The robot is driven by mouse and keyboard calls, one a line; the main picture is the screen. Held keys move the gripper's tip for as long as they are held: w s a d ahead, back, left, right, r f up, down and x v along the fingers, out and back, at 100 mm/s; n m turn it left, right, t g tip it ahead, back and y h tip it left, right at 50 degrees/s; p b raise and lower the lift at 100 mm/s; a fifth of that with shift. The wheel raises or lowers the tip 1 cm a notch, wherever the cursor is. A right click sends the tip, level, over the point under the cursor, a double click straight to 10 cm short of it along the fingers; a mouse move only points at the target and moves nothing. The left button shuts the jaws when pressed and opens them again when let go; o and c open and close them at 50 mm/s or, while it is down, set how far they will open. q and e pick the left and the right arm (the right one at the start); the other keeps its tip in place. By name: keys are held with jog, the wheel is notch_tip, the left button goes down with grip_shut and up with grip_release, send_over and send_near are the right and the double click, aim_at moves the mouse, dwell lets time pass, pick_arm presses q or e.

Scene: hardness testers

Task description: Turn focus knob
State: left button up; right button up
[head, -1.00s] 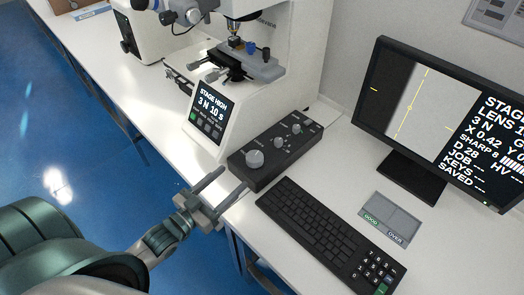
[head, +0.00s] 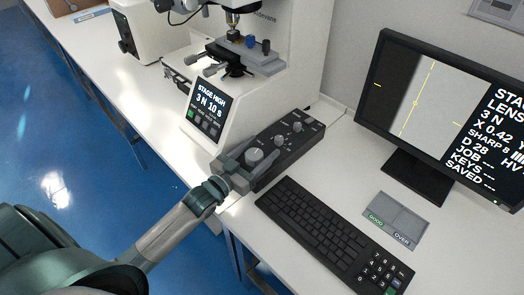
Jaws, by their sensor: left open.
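A black control box (head: 290,151) lies on the white bench in front of the tester. It carries a large grey knob (head: 256,154) at its near end and two smaller knobs, a middle one (head: 279,141) and a far one (head: 297,127). The labels are too small to read, so I cannot tell which is marked focus. My left gripper (head: 247,158) is open over the near end of the box, its fingers reaching to either side of the large knob. I cannot tell whether they touch it. My right gripper is out of view.
The hardness tester (head: 215,113) stands behind the box, its screen reading STAGE HIGH. A black keyboard (head: 320,230) lies close at right, with a grey GOOD/OVER pad (head: 397,217) beyond. A monitor (head: 430,110) reading SHARP 8 stands at right. The bench's front edge runs below my arm.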

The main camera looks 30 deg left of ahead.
pick_arm(q)
jog(key=shift+w+d, duration=0.15)
jog(key=shift+w, duration=0.3)
jog(key=c, duration=1.1)
jog(key=shift+o, duration=0.2)
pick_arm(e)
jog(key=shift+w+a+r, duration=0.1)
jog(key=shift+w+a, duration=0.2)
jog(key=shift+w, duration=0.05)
pick_arm(q)
jog(key=shift+r+y, duration=0.15)
jog(key=shift+y, duration=0.15)
jog(key=n+y+p, duration=0.2)
jog(key=y, duration=0.1)
jog(key=shift+w+a+r+n+t, duration=0.1)
jog(key=shift+a+n+t, duration=0.2)
jog(key=shift+a, duration=0.05)
jog(key=shift+a+n+y, duration=0.15)
jog(key=shift+n+y, duration=0.15)
jog(key=shift+y, duration=0.4)
jog(key=shift+a+n+y+p, duration=0.2)
jog(key=shift+n+y+p, duration=0.1)
jog(key=shift+n+y, duration=0.55)
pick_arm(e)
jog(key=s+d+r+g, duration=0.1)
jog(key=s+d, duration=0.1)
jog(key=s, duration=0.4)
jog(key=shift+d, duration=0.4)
